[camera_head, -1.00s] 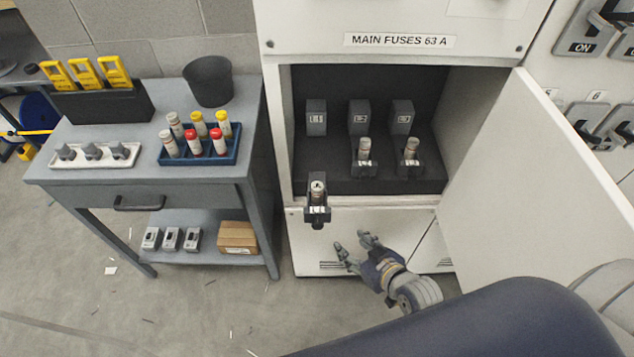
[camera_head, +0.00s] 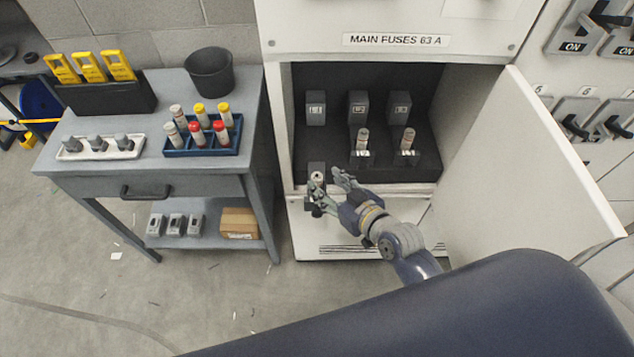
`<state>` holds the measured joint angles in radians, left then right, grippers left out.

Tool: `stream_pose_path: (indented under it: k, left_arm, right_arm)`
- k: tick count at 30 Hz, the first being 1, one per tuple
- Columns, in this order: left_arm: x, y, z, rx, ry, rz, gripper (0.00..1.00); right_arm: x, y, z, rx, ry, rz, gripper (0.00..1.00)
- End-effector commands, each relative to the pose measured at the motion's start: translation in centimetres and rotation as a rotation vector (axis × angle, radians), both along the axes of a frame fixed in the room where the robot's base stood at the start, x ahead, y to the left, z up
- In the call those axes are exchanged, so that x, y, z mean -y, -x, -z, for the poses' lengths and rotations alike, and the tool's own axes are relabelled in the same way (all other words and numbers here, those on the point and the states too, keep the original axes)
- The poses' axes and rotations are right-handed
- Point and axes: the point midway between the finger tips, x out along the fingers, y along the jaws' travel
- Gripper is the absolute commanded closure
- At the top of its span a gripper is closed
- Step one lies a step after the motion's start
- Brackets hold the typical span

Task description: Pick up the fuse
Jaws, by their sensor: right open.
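Inside the open cabinet, a fuse (camera_head: 317,177) sits in the leftmost holder (camera_head: 316,169), which is pulled out to the cabinet's front edge. My right gripper (camera_head: 329,183) is open at this holder, its fingers apart. One finger overlaps the fuse and the holder's lower part; I cannot tell whether it touches them. The other finger is to the right of the fuse. Two more fuses stand upright in the middle holder (camera_head: 361,158) and the right holder (camera_head: 406,157), further back. My left gripper is not in view.
A grey cart (camera_head: 207,187) stands left of the cabinet. It carries a blue rack (camera_head: 203,153) of fuses with white, yellow and red caps, a white tray (camera_head: 100,154), a dark bin (camera_head: 210,76) and yellow testers (camera_head: 90,66). The open cabinet door (camera_head: 530,165) borders the right side.

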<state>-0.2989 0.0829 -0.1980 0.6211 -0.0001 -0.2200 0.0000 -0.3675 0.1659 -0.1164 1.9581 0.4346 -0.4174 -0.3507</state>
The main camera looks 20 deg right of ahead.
Motion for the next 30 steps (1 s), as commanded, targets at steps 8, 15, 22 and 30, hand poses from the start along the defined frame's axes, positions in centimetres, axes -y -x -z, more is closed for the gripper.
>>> stream_pose_path:
  k: [8, 15, 22, 30]
  left_arm:
    - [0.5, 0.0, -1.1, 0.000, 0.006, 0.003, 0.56]
    - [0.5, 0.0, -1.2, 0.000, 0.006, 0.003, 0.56]
    - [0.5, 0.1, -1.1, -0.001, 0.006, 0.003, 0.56]
    - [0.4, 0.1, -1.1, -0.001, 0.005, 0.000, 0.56]
  right_arm:
    - [-1.0, -3.1, 1.1, 0.001, -0.001, 0.001, 0.52]
    - [-1.1, -3.5, 1.4, 0.001, 0.001, 0.000, 0.52]
    - [-1.1, -3.5, 1.4, 0.001, 0.001, 0.000, 0.82]
    - [-1.1, -3.5, 1.4, 0.002, 0.001, 0.001, 1.00]
